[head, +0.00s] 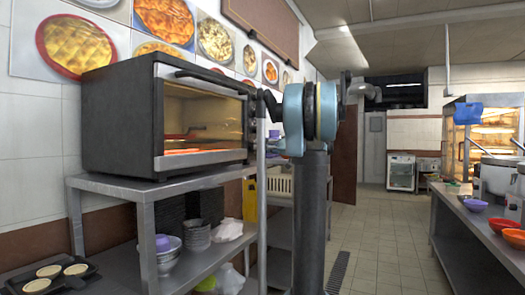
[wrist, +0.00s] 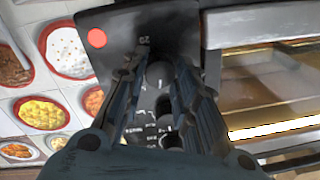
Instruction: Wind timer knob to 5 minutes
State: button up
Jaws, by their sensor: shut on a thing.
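The toaster oven (head: 123,118), dark with a glass door, stands on a metal shelf in the head view. Its dark control panel (wrist: 118,22) fills the upper middle of the wrist view, with white markings. My gripper (wrist: 160,68) reaches the panel and its two fingers are closed on a round dark knob (wrist: 158,75). Other dark knobs (wrist: 165,119) show below it between the fingers. The fingers hide much of the dial markings, so I cannot read the knob's setting. In the head view my gripper (head: 268,104) is at the oven's right front edge, and the knobs are hidden.
The oven door (head: 203,118) is shut, with a long handle (head: 208,79) close to my gripper. The metal shelf (head: 110,184) below holds bowls (head: 197,236). A counter (head: 470,225) with pots and bowls stands at the right. The tiled floor between is clear.

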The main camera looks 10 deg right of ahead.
jog(key=m, duration=0.5)
jog(key=shift+a+m, duration=0.1)
jog(key=shift+m, duration=0.6)
jog(key=o, duration=1.1)
jog(key=shift+f, duration=0.1)
jog(key=v, duration=1.2)
jog(key=shift+w+f, duration=0.1)
jog(key=shift+f, duration=0.05)
